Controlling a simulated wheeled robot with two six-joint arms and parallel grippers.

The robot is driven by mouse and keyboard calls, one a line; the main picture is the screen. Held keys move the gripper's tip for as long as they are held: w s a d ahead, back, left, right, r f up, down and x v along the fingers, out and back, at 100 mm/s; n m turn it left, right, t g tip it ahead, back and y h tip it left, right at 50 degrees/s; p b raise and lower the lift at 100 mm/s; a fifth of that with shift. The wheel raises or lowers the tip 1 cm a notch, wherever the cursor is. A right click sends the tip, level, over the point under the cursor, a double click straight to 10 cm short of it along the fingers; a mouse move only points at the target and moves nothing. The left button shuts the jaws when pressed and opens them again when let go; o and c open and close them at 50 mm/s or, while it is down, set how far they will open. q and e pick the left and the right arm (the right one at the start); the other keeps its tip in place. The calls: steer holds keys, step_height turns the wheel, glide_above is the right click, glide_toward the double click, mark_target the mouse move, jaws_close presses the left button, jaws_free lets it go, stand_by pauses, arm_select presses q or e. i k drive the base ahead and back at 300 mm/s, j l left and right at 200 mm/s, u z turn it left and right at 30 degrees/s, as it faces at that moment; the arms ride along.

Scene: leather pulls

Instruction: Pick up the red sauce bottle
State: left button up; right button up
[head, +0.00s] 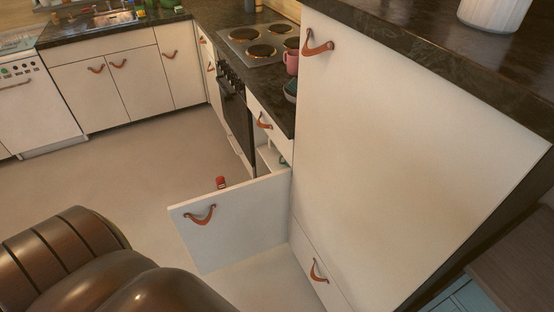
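A small red object (221,182) shows just above the top edge of an open white cabinet door. It looks like the red sauce bottle, but its lower part is hidden behind the door, and it is too small to make out a label. It seems to stand on the floor, though I cannot see its base. Neither of my grippers is in view.
The open cabinet door (240,225) with a leather pull juts out in front of the red object. A tall white cabinet (400,150) fills the right. A stove (262,43) and a pink mug (291,62) are behind. The floor (120,180) to the left is clear.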

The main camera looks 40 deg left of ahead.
mark_target(220, 179)
steer(key=j+z, duration=0.45)
steer(key=k+j+z, duration=0.1)
steer(key=j+z, duration=0.3)
steer(key=k+j+z, duration=0.15)
steer(key=z, duration=0.3)
steer(key=k+j, duration=0.2)
steer(key=j, duration=0.2)
steer(key=k+j, duration=0.2)
steer(key=j, duration=0.2)
steer(key=k+j, duration=0.2)
steer(key=j, duration=0.2)
steer(key=k+j, duration=0.2)
steer(key=j, duration=0.2)
steer(key=k+j, duration=0.25)
steer(key=j, duration=0.15)
steer(key=k+j, duration=0.2)
steer(key=j, duration=0.15)
